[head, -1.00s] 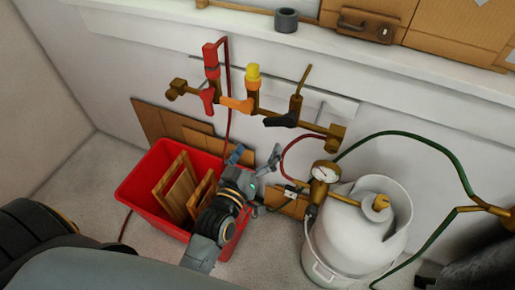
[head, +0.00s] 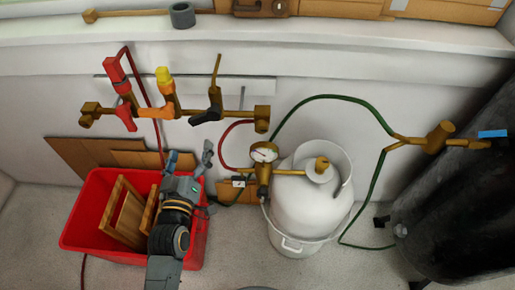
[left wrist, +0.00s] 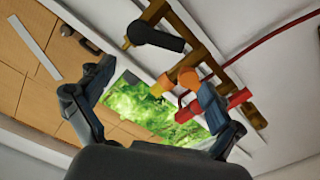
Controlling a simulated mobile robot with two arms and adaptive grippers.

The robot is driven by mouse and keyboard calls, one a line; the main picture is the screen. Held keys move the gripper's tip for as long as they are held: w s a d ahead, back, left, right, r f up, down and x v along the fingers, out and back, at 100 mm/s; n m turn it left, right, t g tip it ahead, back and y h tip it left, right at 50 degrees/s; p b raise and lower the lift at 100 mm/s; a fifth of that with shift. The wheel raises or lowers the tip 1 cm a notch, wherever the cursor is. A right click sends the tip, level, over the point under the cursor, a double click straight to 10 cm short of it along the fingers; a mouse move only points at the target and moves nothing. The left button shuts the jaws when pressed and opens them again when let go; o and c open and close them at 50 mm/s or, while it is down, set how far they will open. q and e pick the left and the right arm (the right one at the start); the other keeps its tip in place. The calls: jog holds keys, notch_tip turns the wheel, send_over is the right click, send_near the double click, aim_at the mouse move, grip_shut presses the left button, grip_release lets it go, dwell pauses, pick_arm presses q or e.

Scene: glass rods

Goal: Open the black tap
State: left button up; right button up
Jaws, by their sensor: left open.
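The black tap (head: 207,112) is on the brass pipe on the back wall, right of the orange and red taps. Its black handle lies roughly along the pipe, pointing left and slightly down. It also shows near the top of the left wrist view (left wrist: 155,38). My left gripper (head: 190,157) is open and empty, below the black tap and over the right part of the red crate. In the left wrist view its open fingers (left wrist: 153,88) spread below the taps, touching none of them. My right gripper is not in view.
The orange tap (head: 157,112) and red tap (head: 126,117) sit close on the left. A red crate (head: 80,225) with wooden pieces stands below. A white gas cylinder (head: 300,205) with a gauge (head: 264,153), hoses and a dark tank (head: 455,190) are on the right.

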aim_at(198, 122)
pick_arm(q)
jog(key=c, duration=0.7)
jog(key=m, duration=0.1)
jog(key=m+b, duration=0.1)
jog(key=m, duration=0.1)
jog(key=f+m, duration=0.1)
jog(key=shift+s+d+m, duration=0.1)
jog(key=shift+s+m, duration=0.15)
jog(key=shift+m, duration=0.05)
jog(key=w+m, duration=0.8)
jog(key=m, duration=0.1)
jog(key=w+m, duration=0.4)
jog(key=shift+w+f, duration=0.25)
jog(key=shift+f, duration=0.05)
grip_shut()
